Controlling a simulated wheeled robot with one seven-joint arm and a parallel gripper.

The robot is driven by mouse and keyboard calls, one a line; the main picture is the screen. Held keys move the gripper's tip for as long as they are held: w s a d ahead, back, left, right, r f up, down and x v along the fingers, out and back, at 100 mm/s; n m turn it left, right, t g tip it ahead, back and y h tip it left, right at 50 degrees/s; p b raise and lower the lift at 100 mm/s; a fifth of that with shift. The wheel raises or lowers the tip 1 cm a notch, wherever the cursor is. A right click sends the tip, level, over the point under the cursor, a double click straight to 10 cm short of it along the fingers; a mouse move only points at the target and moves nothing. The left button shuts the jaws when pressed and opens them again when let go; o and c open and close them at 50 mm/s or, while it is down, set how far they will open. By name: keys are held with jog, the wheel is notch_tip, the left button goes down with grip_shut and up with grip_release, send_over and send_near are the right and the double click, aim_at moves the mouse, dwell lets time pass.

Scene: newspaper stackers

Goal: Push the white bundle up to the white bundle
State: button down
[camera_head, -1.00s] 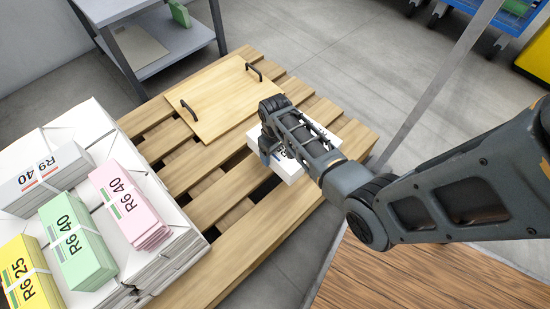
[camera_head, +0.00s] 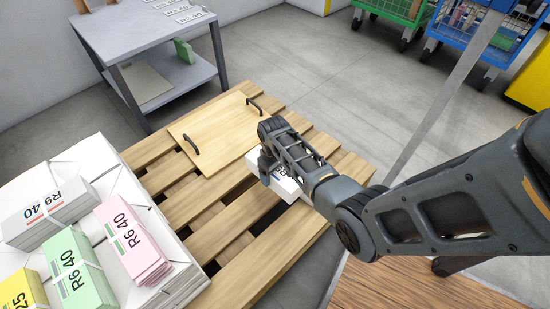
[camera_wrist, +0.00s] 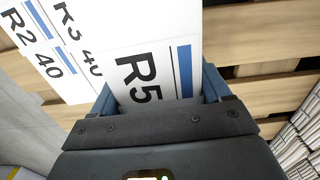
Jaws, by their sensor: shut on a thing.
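My gripper (camera_wrist: 158,95) is shut on a white bundle (camera_wrist: 145,68) with a black "R5" print and a blue stripe. In the wrist view, two more white labelled bundles lie just ahead of it to the upper left. One (camera_wrist: 82,22) is partly covered by the held bundle, and one reads "R2 40" (camera_wrist: 38,50). I cannot tell whether they touch the held bundle. In the head view my gripper (camera_head: 268,165) is low over the wooden pallet, and a white bundle (camera_head: 286,186) shows in part beneath my arm.
The pallet (camera_head: 222,212) carries a wooden board (camera_head: 215,128) with two black handles. A white stack (camera_head: 150,285) at left bears grey, green, pink and yellow bundles. A grey shelf table (camera_head: 165,45) stands behind. Green and blue wheeled carts (camera_head: 470,50) stand at the back right.

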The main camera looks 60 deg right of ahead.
aim_at(278, 185)
jog(key=s+a+f, duration=0.2)
jog(key=s+a, duration=0.1)
jog(key=shift+s+a+f, duration=0.1)
jog(key=shift+a+f, duration=0.05)
jog(key=shift+f, duration=0.2)
jog(key=shift+f+b, duration=2.35)
jog(key=shift+b, duration=0.05)
jog(key=shift+f, duration=0.1)
jog(key=shift+c, duration=1.4)
grip_release()
jog(key=shift+o, duration=1.4)
jog(key=shift+s, duration=0.1)
jog(key=shift+a+f, duration=0.1)
jog(key=shift+f, duration=0.05)
jog(key=shift+r+p, duration=2.1)
jog(key=shift+r, duration=1.9)
